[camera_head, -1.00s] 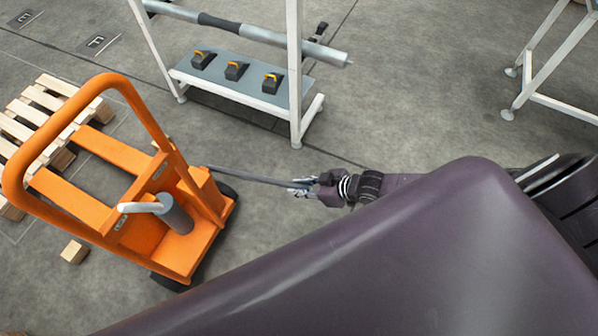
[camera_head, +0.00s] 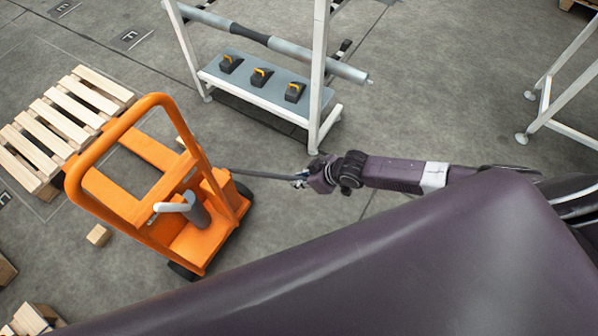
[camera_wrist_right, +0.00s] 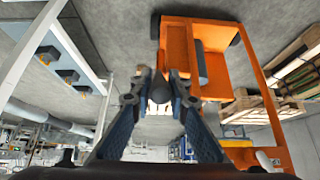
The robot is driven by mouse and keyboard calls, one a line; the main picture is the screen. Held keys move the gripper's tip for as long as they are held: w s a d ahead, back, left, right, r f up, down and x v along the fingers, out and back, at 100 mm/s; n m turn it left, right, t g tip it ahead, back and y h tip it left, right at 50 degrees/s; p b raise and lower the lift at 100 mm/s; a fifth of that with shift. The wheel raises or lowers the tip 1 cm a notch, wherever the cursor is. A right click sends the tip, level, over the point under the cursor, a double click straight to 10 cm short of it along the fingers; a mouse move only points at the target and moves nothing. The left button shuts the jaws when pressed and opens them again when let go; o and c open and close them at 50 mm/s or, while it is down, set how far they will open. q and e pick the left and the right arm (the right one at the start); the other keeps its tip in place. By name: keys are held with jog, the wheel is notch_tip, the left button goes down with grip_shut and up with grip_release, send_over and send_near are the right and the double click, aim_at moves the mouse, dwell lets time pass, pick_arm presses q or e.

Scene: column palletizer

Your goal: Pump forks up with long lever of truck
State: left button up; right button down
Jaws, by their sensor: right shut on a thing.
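The orange truck (camera_head: 212,240) stands on the floor at left of the head view, with a tall hoop handle (camera_head: 75,185) and a short light handle (camera_head: 172,207) on a grey cylinder. Its long dark lever (camera_head: 262,175) sticks out to the right, nearly level. My right gripper (camera_head: 300,180) is shut on the outer end of this lever. In the right wrist view the two fingers (camera_wrist_right: 160,100) close around the lever's dark end, with the orange truck (camera_wrist_right: 215,75) behind. My left gripper is not in view.
A white rack (camera_head: 255,92) with several dark blocks stands behind the lever. A wooden pallet (camera_head: 70,115) lies left of the truck, and a small wood block (camera_head: 98,235) lies on the floor near it. Another white frame (camera_head: 565,110) stands at right. Floor between the racks is clear.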

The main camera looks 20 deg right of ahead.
jog(key=shift+w+a+r, duration=0.1)
jog(key=shift+a+r, duration=0.05)
jog(key=shift+a, duration=0.05)
jog(key=shift+g+h, duration=0.5)
jog(key=shift+g, duration=0.1)
jog(key=w+r+p, duration=0.1)
jog(key=w+a+r+p, duration=0.1)
jog(key=r, duration=0.1)
jog(key=w+a+r+p, duration=0.1)
jog(key=p, duration=0.1)
jog(key=shift+a+r, duration=0.15)
jog(key=shift+r, duration=0.15)
jog(key=shift+w+a+r, duration=0.2)
jog(key=shift+w, duration=0.05)
jog(key=c, duration=1.6)
grip_release()
jog(key=shift+d, duration=0.1)
